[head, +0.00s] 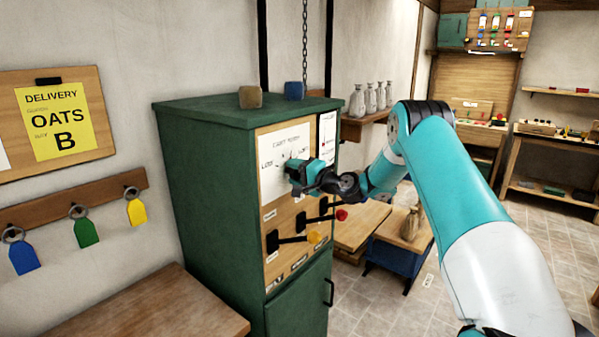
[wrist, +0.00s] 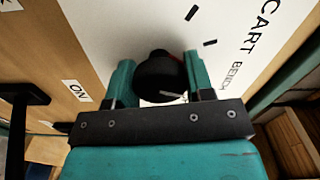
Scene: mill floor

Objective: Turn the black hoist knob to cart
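The black hoist knob (wrist: 160,75) is round and sits on a white dial plate, between my two teal fingers in the wrist view. A short pale mark shows on its near side. My gripper (wrist: 160,80) appears shut on the knob, with a finger against each side. In the head view my gripper (head: 297,174) is at the dial plate (head: 272,182) on the green cabinet (head: 207,180) and hides the knob. The wrist view shows the word CART (wrist: 268,28) and smaller lettering at the right, plus short black tick marks. Where the knob points is unclear.
Below the dial are black levers with a yellow end (head: 314,237) and a red end (head: 341,215). An ON label (wrist: 77,91) shows beside the plate. Two small blocks sit on the cabinet top. A blue bin (head: 385,262) stands to the right, with open floor beyond.

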